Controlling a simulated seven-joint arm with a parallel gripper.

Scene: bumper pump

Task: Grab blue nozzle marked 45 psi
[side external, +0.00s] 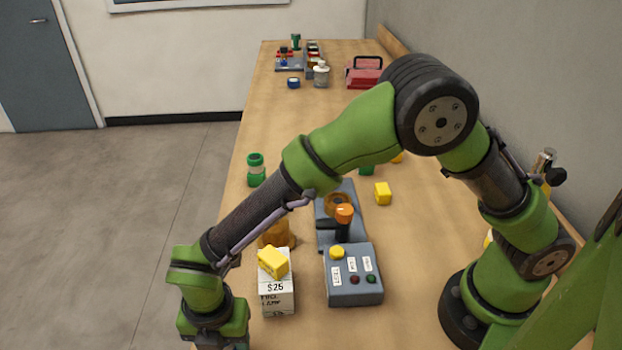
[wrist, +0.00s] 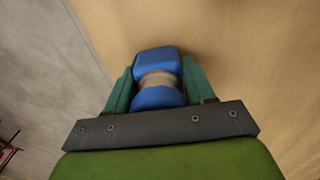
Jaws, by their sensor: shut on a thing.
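In the wrist view a blue nozzle (wrist: 157,63) with a pale grey band round its middle sits between the two green fingers of my gripper (wrist: 158,85). The fingers are shut on its sides. No 45 psi marking can be read on it. Wooden table surface shows around it, and I cannot tell whether it touches the table. In the side view my gripper is cut off at the bottom left edge, and the nozzle is not visible there.
A white box marked $25 (side external: 277,295) with a yellow block (side external: 273,262) on top stands right of my wrist. A grey control box (side external: 353,275) is beside it. A green canister (side external: 256,170) stands near the table's left edge. A red toolbox (side external: 364,73) sits farther back.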

